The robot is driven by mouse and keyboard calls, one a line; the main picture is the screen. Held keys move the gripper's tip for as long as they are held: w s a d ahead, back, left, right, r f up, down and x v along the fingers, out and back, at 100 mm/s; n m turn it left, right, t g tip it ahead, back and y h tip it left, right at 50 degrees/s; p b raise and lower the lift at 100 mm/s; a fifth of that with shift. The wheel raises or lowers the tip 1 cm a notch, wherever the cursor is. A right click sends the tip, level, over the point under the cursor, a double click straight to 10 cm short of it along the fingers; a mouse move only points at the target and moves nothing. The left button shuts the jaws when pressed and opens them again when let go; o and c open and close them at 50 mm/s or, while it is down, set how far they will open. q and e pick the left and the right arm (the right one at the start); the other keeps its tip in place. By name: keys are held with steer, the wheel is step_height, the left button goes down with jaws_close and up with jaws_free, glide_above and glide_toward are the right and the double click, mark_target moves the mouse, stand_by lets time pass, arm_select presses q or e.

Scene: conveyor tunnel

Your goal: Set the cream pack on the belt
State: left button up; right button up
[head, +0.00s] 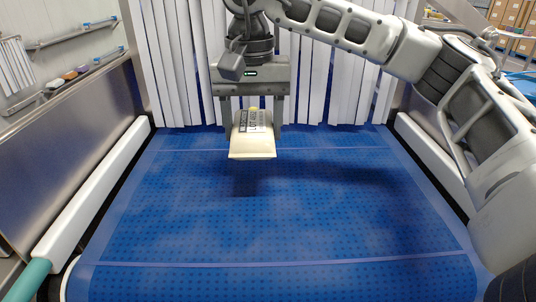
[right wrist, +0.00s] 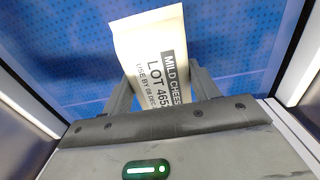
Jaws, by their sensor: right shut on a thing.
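The cream pack (head: 253,146) has a printed label reading "MILD CHEES" and "LOT 465". My right gripper (head: 252,116) is shut on the cream pack and holds it above the far part of the blue belt (head: 270,220). A dark shadow lies on the belt below the pack, apart from it. In the right wrist view the pack (right wrist: 153,60) sits between the two fingers of my right gripper (right wrist: 162,90), with the belt (right wrist: 65,45) behind it. My left gripper is not in view.
White strip curtains (head: 180,70) hang at the far end, close behind the pack. White side rails (head: 95,200) and metal walls flank the belt. The belt's near and middle parts are clear. A wall shelf (head: 70,80) with small items is at left; boxes (head: 510,14) are at far right.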

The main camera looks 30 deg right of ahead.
mark_target(266, 123)
steer(key=f, duration=0.1)
steer(key=s+d, duration=0.1)
steer(key=f, duration=0.1)
steer(key=shift+s+d+f, duration=0.25)
steer(key=shift+d+f, duration=0.05)
steer(key=shift+f, duration=0.05)
steer(key=shift+s+f, duration=0.1)
steer(key=shift+f, duration=1.65)
steer(key=o, duration=1.4)
step_height(266, 123, up, 12)
steer(key=shift+r, duration=0.15)
